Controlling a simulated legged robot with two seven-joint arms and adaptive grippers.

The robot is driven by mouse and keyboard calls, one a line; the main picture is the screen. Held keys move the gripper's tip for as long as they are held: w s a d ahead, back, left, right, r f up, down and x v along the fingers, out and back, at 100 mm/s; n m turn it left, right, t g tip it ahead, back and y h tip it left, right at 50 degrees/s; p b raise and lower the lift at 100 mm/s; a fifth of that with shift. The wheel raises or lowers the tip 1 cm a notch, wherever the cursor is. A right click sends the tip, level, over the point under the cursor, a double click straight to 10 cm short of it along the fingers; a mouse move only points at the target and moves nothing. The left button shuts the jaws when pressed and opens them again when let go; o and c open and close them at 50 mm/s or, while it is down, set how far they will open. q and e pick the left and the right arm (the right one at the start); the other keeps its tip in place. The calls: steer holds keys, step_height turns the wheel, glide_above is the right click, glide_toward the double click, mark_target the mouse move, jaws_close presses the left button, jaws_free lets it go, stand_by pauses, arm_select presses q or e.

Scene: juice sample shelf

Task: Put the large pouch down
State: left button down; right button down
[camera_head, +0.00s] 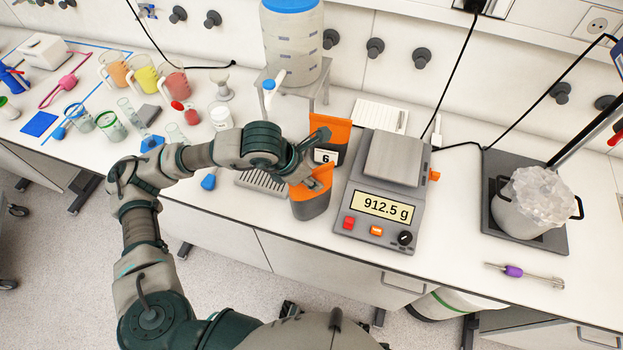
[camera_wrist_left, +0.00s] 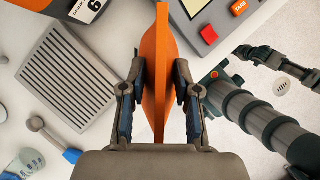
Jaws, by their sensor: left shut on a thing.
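My left gripper (camera_head: 312,178) is shut on the orange top of a grey pouch (camera_head: 314,206) at the front of the bench, left of the scale. In the left wrist view the gripper (camera_wrist_left: 160,88) has a finger on each side of the pouch's orange edge (camera_wrist_left: 158,45). The pouch looks about upright. I cannot tell whether its base touches the bench. Behind it stands another orange and dark pouch (camera_head: 335,128) with a card marked 6 (camera_head: 326,156).
The scale (camera_head: 378,206) reads 912.5 g and its pan looks empty. A drip grate (camera_head: 262,184) lies to the left, under a water tank (camera_head: 292,45). Jugs and glassware crowd the left bench. An ice-filled pot (camera_head: 520,215) stands right. Bare bench lies right of the scale.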

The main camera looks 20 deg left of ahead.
arm_select(q)
steer(key=shift+f, duration=0.65)
steer(key=c, duration=0.8)
jaws_free()
steer(key=shift+c, duration=0.2)
arm_select(e)
steer(key=shift+s, duration=0.1)
arm_select(q)
steer(key=v, duration=1.1)
steer(key=shift+r, duration=0.25)
steer(key=shift+s+a+r, duration=0.15)
steer(key=shift+r, duration=0.05)
arm_select(e)
steer(key=shift+s+d+f, duration=0.2)
steer(key=shift+f, duration=0.15)
steer(key=shift+s+a, duration=0.1)
steer(key=shift+s, duration=0.15)
